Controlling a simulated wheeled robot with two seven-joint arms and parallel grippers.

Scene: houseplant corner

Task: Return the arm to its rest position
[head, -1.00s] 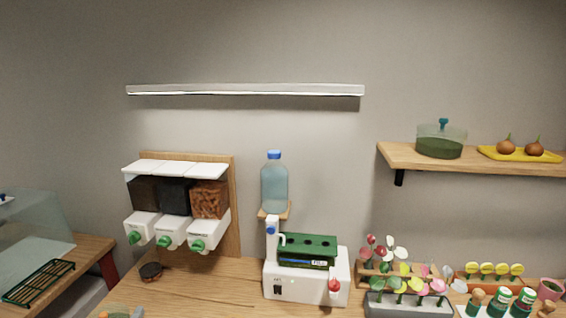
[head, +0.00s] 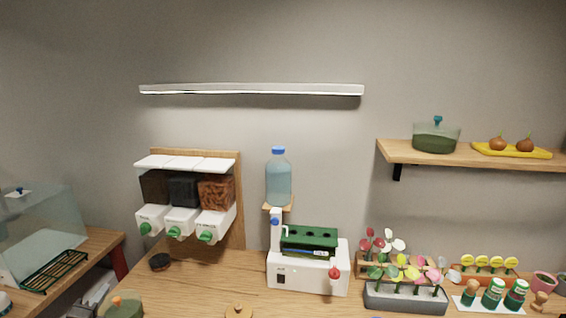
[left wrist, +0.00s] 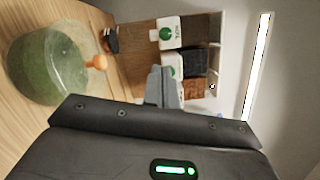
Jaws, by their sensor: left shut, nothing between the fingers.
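My left gripper (left wrist: 163,88) shows in the left wrist view, its grey fingers shut together with nothing between them. It points toward the white dispensers with green knobs (left wrist: 168,34) and stands apart from them. A round glass jar with green contents (left wrist: 45,65) and an orange knob stands on the wooden table beside it. In the head view the jar's top (head: 122,310) shows at the lower left edge. A grey shape low at the left there is too unclear to name. My right gripper is not in view.
The wooden table (head: 215,275) has free room at its middle. The dispensers (head: 180,222), a white machine (head: 310,278) with a bottle (head: 278,180), and a flower planter (head: 405,298) stand along it. A shelf (head: 400,152) hangs at the right. A glass tank (head: 40,230) stands at the left.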

